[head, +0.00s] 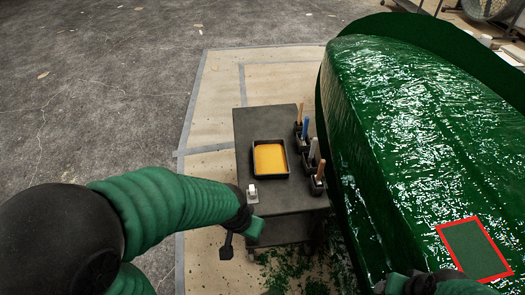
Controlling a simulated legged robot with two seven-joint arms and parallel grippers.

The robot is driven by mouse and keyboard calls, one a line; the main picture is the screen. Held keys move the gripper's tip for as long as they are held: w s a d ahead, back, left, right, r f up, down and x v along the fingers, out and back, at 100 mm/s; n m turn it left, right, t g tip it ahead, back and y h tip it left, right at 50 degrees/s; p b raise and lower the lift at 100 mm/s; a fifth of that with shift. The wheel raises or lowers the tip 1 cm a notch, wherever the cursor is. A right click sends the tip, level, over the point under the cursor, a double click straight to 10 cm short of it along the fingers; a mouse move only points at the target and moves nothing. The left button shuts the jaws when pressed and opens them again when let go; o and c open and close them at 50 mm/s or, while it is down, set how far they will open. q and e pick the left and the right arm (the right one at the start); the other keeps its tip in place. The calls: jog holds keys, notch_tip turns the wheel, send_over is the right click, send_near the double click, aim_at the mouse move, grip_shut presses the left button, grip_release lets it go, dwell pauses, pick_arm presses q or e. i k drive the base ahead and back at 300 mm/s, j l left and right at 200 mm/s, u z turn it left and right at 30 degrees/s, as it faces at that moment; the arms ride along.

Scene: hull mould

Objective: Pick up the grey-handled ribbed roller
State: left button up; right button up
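A tool with a grey handle (313,148) stands upright in a black holder at the right edge of the dark cart (270,225). It is the third in a row of several handled tools. Its roller head is hidden in the holder, so I cannot see any ribs. My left gripper (241,238) is at the cart's lower left corner, well apart from the grey handle; its fingers are too small and dark to read. My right gripper (400,284) is at the bottom edge near the hull, partly cut off.
Beside it stand a blue handle (305,127) and tan handles (300,112) (320,170). A black tray of yellow liquid (270,158) and a small white object (252,193) are on the cart. The glossy green hull (400,120) rises close on the right, with a red-framed patch (474,248).

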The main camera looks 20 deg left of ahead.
aim_at(308, 162)
jog(key=u, duration=0.35)
jog(key=z, duration=3.6)
jog(key=u, duration=3.55)
jog(key=z, duration=0.35)
jog(key=i+j+z, duration=0.2)
jog(key=z, duration=0.25)
jog(key=i+j+z, duration=0.2)
jog(key=j+z, duration=0.25)
jog(key=i+j+z, duration=0.1)
jog(key=j+z, duration=0.35)
jog(key=l, duration=0.15)
